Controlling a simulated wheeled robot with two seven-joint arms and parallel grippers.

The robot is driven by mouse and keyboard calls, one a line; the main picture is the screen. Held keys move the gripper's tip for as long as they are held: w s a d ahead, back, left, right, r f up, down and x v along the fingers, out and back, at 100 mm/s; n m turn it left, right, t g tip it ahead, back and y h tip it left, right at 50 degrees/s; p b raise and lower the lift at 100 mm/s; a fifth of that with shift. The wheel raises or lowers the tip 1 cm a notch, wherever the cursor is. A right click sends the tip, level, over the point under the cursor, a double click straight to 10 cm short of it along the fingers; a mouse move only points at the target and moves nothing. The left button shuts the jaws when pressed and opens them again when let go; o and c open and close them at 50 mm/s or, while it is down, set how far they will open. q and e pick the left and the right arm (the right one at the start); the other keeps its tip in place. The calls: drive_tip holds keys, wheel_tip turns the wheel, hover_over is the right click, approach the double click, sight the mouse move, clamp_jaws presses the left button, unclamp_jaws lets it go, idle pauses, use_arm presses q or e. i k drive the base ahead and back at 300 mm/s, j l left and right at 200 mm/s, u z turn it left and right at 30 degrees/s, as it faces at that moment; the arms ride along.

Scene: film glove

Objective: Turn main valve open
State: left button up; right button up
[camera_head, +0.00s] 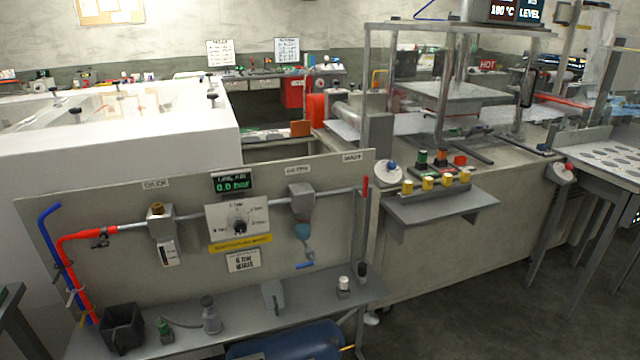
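A grey panel (110,240) stands at the lower left with a horizontal pipe (330,196) across it. At the pipe's right end a small red lever (366,186) stands upright, under a small label (352,157) that seems to read "MAIN"; this looks like the main valve. A display (232,184) on the panel shows 0.0 bar in green. Below it a white dial plate (238,220) has a dark knob at its centre. Neither of my grippers is in view.
A grey shelf (240,315) below the panel holds a black bin (122,328) and small bottles. A ledge with yellow-topped buttons (428,184) juts out right of the lever. A blue tank (290,342) lies under the shelf. Dark floor (470,310) is clear at lower right.

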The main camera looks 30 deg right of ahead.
sight(364, 195)
drive_tip(key=l+u, duration=0.65)
drive_tip(key=u, duration=0.15)
drive_tip(key=l+u, duration=0.6)
drive_tip(key=u, duration=0.2)
drive_tip(key=k, duration=0.05)
